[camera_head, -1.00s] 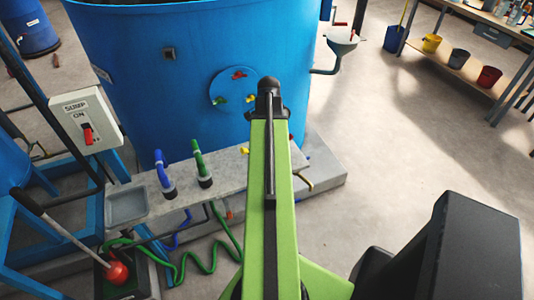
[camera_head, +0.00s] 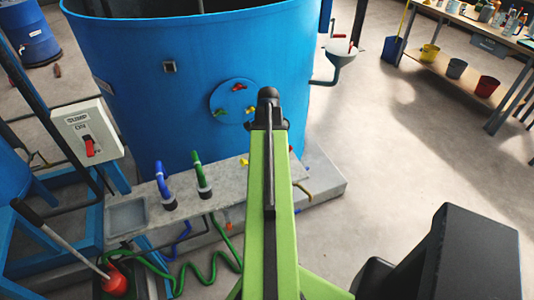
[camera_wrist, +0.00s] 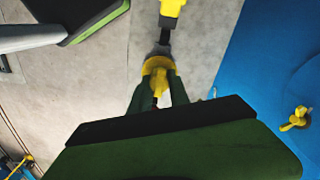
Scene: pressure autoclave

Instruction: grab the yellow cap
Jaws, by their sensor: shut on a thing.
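In the wrist view my gripper (camera_wrist: 158,90) has its dark green fingers closed on a yellow piece (camera_wrist: 157,67), which appears to be the yellow cap. Above it, a yellow part with a black end (camera_wrist: 172,8) shows at the top edge. In the head view my green arm reaches forward and hides the gripper and what it holds. A small yellow piece (camera_head: 245,161) shows on the grey bench just left of my arm.
A big blue tank (camera_head: 130,60) stands ahead, with a round blue plate (camera_head: 226,90) bearing coloured fittings. Blue (camera_head: 163,183) and green (camera_head: 202,172) hose ends stand on the grey bench. A switch box (camera_head: 88,135) is at the left. Open floor lies to the right.

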